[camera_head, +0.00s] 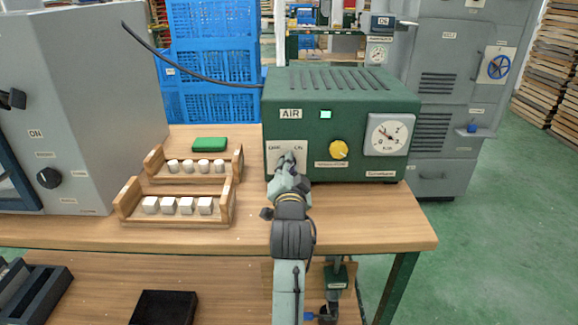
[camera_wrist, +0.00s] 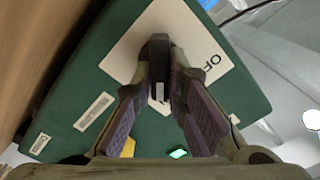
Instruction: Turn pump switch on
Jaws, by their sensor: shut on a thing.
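The green pump box (camera_head: 338,92), marked AIR, stands on the wooden bench. Its pale switch plate (camera_head: 273,148) carries an ON label at right and a partly covered label at left. My gripper (camera_head: 288,166) is at this plate and covers the switch in the head view. In the wrist view my gripper (camera_wrist: 159,88) is shut on the black pump switch (camera_wrist: 158,66), with the plate (camera_wrist: 195,30) behind it. The switch's exact setting is hard to tell. The indicator lamp (camera_head: 326,114) looks bright pale green; it also glows in the wrist view (camera_wrist: 178,154).
A yellow knob (camera_head: 339,150) and a round gauge (camera_head: 389,134) sit right of the switch. Wooden racks with white pieces (camera_head: 178,208) and a green block (camera_head: 209,144) stand left. A grey cabinet (camera_head: 90,110) fills the far left. A black hose (camera_head: 190,73) arches behind.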

